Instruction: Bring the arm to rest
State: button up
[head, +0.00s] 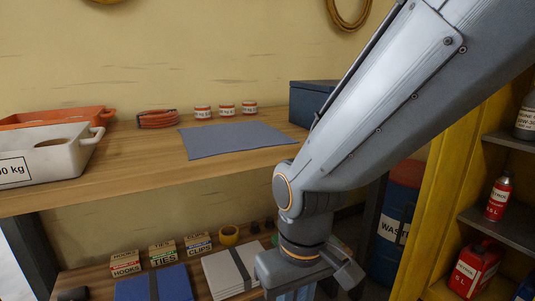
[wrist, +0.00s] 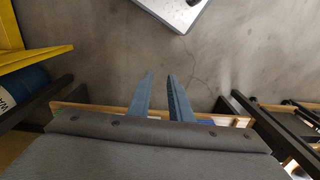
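My arm reaches down across the right half of the head view, in front of the workbench (head: 130,190). My gripper hangs at its lower end, and its fingers are mostly cut off by the bottom edge there. In the wrist view my gripper (wrist: 160,82) shows two blue-grey fingers with a clear gap between the tips. Nothing is between them. The fingers point over the grey floor (wrist: 120,45), clear of objects.
Small boxes (head: 162,252) sit on the lower shelf. A blue drum (head: 398,215) and yellow cabinet (head: 450,170) stand right.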

jog(key=s+d+r+m+p, duration=0.1)
jog(key=d+r+m+p, duration=0.4)
jog(key=d+r+p, duration=1)
notch_tip(320, 180, up, 4)
jog(key=p, duration=0.6)
jog(key=shift+s+f, duration=0.2)
jog(key=shift+f, duration=0.05)
